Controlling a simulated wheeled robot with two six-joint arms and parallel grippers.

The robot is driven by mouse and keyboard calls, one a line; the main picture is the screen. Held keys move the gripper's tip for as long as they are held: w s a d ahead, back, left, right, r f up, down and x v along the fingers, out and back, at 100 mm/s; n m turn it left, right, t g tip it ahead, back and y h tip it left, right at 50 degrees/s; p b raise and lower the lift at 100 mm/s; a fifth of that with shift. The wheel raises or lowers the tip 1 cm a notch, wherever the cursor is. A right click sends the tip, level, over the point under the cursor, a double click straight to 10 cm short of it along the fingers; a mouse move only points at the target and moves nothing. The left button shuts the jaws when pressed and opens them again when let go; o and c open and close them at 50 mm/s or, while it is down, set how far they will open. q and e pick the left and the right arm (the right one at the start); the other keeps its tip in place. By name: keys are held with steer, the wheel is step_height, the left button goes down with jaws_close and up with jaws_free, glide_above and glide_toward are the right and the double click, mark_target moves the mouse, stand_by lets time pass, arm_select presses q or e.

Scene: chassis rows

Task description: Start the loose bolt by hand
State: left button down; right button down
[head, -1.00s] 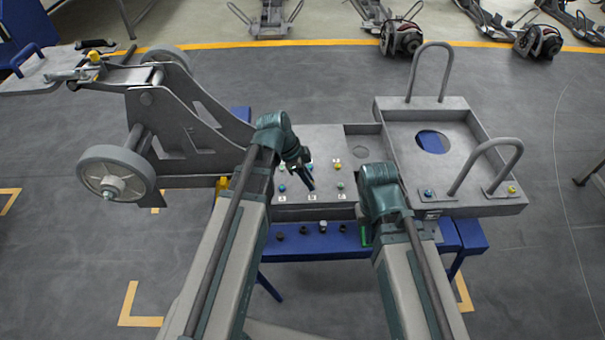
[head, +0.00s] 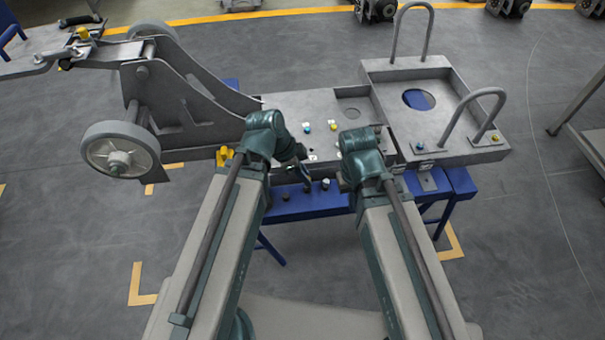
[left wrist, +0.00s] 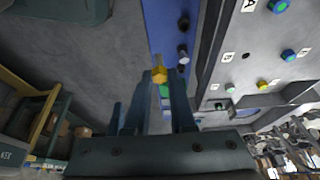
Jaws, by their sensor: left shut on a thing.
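My left gripper (head: 306,184) is over the front edge of the plate, near the blue rail. In the left wrist view it is shut on a yellow-headed bolt (left wrist: 159,75), which shows at the fingertips. The grey chassis plate (head: 290,103) carries a blue bolt (head: 307,127) and a yellow bolt (head: 333,126); several coloured bolts and the labels A, B and C show in the left wrist view. A dark empty hole (left wrist: 246,56) is beside label B. My right gripper (head: 346,184) is at the plate's front right; its fingers are mostly hidden.
The blue rail (head: 285,208) along the plate's front holds several small dark and grey parts. A tray with hoop handles (head: 462,160) is at the right. A wheeled grey frame (head: 190,130) stands at the left. Open floor surrounds the bench.

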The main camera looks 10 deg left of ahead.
arm_select(q)
steer(key=w+m, duration=0.2)
steer(key=w, duration=0.3)
steer(key=w+f+m+g+b, duration=0.1)
steer(key=w+m, duration=0.1)
steer(key=w, duration=0.3)
steer(key=w+a+f+m+g+b, duration=0.1)
steer(key=w, duration=0.5)
steer(key=shift+w+f+m, duration=0.1)
steer(key=shift+m, duration=0.3)
steer(key=n, duration=0.1)
steer(key=n+t, duration=0.1)
steer(key=n, duration=0.2)
steer(key=shift+s+d+r+t, duration=0.1)
steer(key=shift+s+r+t, duration=0.2)
steer(key=shift+s, duration=0.05)
steer(key=n+t, duration=0.2)
steer(key=n, duration=0.3)
steer(key=n+y, duration=0.1)
steer(key=n, duration=0.2)
steer(key=n+t+y, duration=0.1)
steer(key=n, duration=0.1)
steer(key=shift+d+n, duration=0.15)
steer(key=shift+n, duration=0.25)
steer(key=shift+f+b, duration=0.9)
steer(key=shift+f, duration=0.25)
